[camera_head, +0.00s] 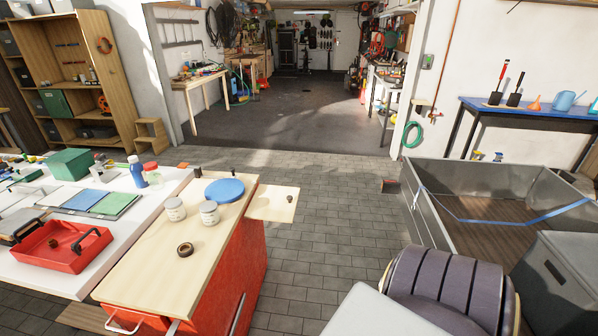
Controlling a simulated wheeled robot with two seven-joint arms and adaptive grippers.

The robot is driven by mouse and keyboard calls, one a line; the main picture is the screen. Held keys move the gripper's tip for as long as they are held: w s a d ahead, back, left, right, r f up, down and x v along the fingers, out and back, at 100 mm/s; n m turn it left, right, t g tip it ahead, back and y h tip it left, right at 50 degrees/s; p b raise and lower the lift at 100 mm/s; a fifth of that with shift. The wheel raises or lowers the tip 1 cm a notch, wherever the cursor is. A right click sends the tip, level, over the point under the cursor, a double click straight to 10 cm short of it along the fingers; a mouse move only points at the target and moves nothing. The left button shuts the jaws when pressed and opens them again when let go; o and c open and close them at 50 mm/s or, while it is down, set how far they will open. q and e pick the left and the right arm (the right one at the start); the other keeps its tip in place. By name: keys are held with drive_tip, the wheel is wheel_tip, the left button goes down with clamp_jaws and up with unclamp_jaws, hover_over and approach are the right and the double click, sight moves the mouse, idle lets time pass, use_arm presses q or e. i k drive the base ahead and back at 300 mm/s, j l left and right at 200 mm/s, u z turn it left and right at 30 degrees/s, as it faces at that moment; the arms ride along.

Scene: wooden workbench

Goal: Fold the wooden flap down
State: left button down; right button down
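The wooden flap (272,203) sticks out from the right side of the wooden-topped red cabinet (150,262). It looks level, about flush with the top, with a small dark knob (290,198) near its outer right end. A blue round disc (225,190) lies on the cabinet top near the flap's inner edge. The flap's hinge and underside are hidden. Neither of my grippers is in view.
Two grey-lidded jars (209,212) and a brown ring (185,249) are on the cabinet top. A white table with a red tray (60,246) adjoins it at left. Paved floor (330,215) right of the flap is clear. A grey open trailer (425,205) stands further right.

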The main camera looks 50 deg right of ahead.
sight(273, 203)
drive_tip(key=z, duration=1.45)
